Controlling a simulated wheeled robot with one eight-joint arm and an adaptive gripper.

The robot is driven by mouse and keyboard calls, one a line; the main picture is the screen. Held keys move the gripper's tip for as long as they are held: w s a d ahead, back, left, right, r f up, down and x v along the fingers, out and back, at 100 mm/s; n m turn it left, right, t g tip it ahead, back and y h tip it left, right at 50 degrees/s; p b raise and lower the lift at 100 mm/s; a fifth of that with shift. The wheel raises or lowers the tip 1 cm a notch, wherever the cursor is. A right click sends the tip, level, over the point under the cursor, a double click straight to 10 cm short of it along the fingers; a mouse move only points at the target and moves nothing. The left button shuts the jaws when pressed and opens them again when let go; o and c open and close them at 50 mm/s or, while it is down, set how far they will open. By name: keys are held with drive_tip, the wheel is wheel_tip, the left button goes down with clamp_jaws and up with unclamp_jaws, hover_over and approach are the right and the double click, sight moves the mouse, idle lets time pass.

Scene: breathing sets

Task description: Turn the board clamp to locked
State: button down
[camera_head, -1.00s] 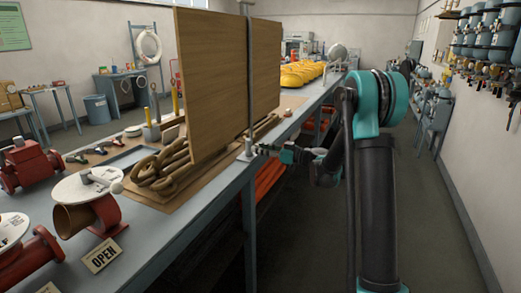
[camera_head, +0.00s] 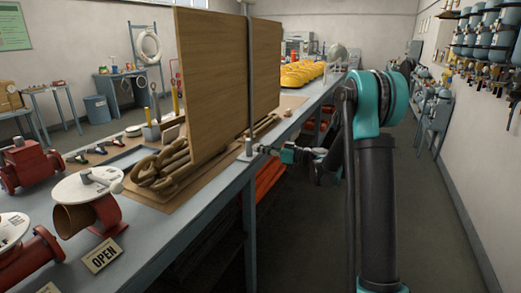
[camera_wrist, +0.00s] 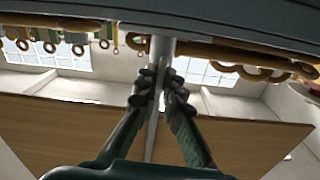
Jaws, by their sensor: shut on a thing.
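A large wooden board (camera_head: 215,85) stands upright on the bench with a grey metal post (camera_head: 249,80) against its face. The post's foot (camera_head: 246,157) sits at the bench edge. The board clamp is at the low part of this post; its handle is too small and hidden to make out. My gripper (camera_head: 262,149) reaches it from the right, just above the bench edge. In the wrist view, my gripper's fingers (camera_wrist: 158,88) lie either side of the post (camera_wrist: 155,128), shut on the clamp. The board (camera_wrist: 65,130) spreads behind them.
A coil of thick rope (camera_head: 165,168) lies beside the board. Red valves and an OPEN sign (camera_head: 102,255) stand at the near left of the bench (camera_head: 190,220). Yellow items (camera_head: 300,74) are farther back. The floor right of my arm is clear.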

drive_tip(key=shift+w+f+m, duration=0.1)
drive_tip(key=shift+f+m, duration=0.05)
drive_tip(key=shift+m, duration=4.05)
drive_tip(key=shift+w+f+m, duration=0.1)
drive_tip(key=shift+m, duration=4.1)
drive_tip(key=shift+d, duration=0.1)
drive_tip(key=c, duration=1.7)
unclamp_jaws()
drive_tip(key=v, duration=1.2)
